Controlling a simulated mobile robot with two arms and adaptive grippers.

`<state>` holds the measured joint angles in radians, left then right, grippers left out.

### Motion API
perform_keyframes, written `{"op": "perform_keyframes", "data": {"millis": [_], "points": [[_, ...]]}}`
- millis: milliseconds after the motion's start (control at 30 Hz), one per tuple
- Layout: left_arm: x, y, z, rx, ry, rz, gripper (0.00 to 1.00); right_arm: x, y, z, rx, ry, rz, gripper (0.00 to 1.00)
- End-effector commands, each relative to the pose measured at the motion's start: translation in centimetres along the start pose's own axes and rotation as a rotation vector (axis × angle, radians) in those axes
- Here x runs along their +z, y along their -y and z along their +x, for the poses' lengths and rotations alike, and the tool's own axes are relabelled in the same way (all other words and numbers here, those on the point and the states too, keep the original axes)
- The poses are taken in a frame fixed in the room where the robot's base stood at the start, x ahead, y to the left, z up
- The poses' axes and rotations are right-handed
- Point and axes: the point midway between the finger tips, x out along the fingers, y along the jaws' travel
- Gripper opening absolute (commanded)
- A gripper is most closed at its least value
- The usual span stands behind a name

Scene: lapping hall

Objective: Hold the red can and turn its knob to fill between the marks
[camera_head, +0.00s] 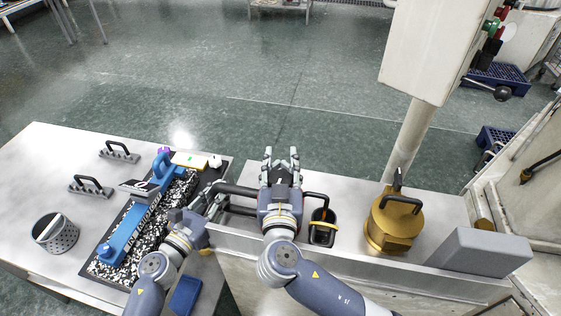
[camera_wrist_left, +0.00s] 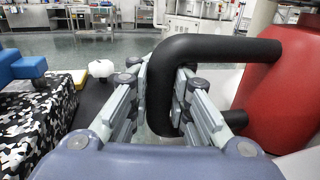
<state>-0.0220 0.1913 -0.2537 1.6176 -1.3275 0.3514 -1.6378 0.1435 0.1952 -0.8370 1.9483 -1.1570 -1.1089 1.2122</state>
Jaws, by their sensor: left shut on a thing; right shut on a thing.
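The red can (camera_wrist_left: 283,85) stands at the right of the left wrist view, with a thick black handle (camera_wrist_left: 205,50) looping out from it. My left gripper (camera_head: 217,200) is shut on this handle (camera_head: 237,188); its fingers lie on both sides of the handle's end (camera_wrist_left: 160,112). In the head view the can's body is hidden behind my right gripper (camera_head: 281,160). That gripper is over the can's place, its fingers pointing away, shut on what seems to be the knob. The knob and the marks cannot be made out.
A gold can (camera_head: 392,228) and a grey block (camera_head: 480,250) stand to the right. A small dark container (camera_head: 322,232) is close beside my right arm. On the left are a speckled block (camera_head: 178,195), a blue piece (camera_head: 120,238) and a perforated cup (camera_head: 62,240).

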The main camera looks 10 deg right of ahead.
Motion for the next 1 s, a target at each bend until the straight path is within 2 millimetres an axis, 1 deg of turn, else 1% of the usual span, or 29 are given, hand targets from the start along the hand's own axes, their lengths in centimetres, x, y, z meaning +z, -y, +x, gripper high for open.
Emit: {"op": "perform_keyframes", "data": {"millis": [33, 200, 1000], "points": [[-0.08, -0.34, -0.07, 0.008, -0.002, 0.001, 0.00, 0.12, -0.09, -0.01, 0.029, 0.004, 0.005, 0.10], [-0.07, -0.37, -0.08, 0.008, -0.002, 0.001, 0.00, 0.18, -0.60, -0.02, 0.148, 0.007, 0.005, 0.10], [-0.10, -0.40, -0.09, 0.009, -0.002, 0.001, 0.00, 0.11, -0.88, 0.05, 0.147, 0.001, -0.002, 0.07]]}}
